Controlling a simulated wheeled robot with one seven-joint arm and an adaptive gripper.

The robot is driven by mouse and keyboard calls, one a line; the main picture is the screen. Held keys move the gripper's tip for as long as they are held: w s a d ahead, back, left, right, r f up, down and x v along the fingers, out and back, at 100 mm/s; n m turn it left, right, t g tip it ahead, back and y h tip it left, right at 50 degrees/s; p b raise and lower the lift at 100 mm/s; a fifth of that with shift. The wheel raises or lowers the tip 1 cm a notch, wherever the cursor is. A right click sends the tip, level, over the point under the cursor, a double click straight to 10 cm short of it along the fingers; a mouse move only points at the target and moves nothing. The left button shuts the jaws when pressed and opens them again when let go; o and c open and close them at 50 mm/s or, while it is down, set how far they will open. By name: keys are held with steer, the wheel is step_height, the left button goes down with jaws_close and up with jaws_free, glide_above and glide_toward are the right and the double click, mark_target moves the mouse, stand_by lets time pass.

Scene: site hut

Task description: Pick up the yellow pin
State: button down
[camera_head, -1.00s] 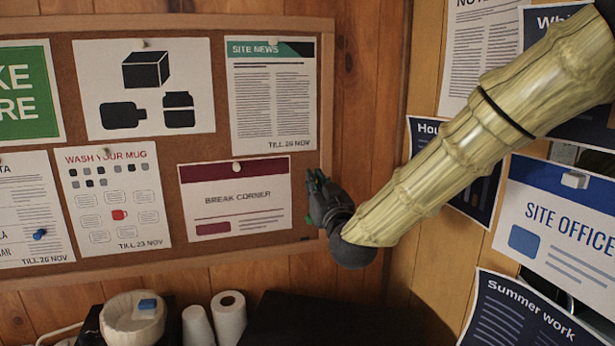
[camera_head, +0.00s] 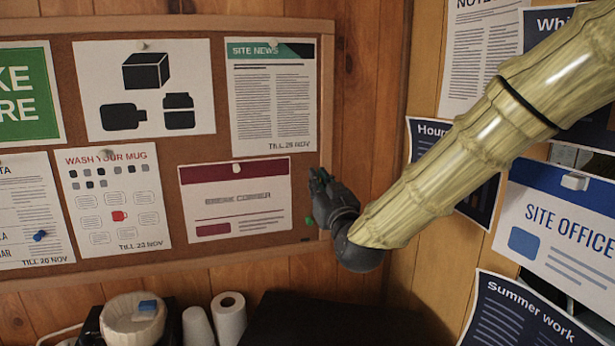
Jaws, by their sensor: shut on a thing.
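My gripper (camera_head: 320,183) is dark grey and stands at the right edge of the cork board (camera_head: 325,60), beside the Break Corner notice (camera_head: 235,198). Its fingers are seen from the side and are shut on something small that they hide. No yellow pin shows in the open; the held thing fits it, but I cannot see its colour. I cannot tell whether the fingertips touch the board. A small green pin (camera_head: 309,221) shows just below the fingers, at the board's edge.
A blue pin (camera_head: 39,236) is on a sheet at the left. Several white pins hold other notices. Below the board stand a pale bowl (camera_head: 133,320) with a blue block, paper cups (camera_head: 197,326) and a paper roll (camera_head: 229,318). A wall with posters (camera_head: 555,225) closes the right side.

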steer(key=shift+s+d+r, duration=0.2)
steer(key=shift+s+r, duration=0.15)
steer(key=shift+s, duration=0.3)
steer(key=shift+s+d+r, duration=0.2)
steer(key=shift+s+r, duration=0.15)
steer(key=shift+s, duration=0.25)
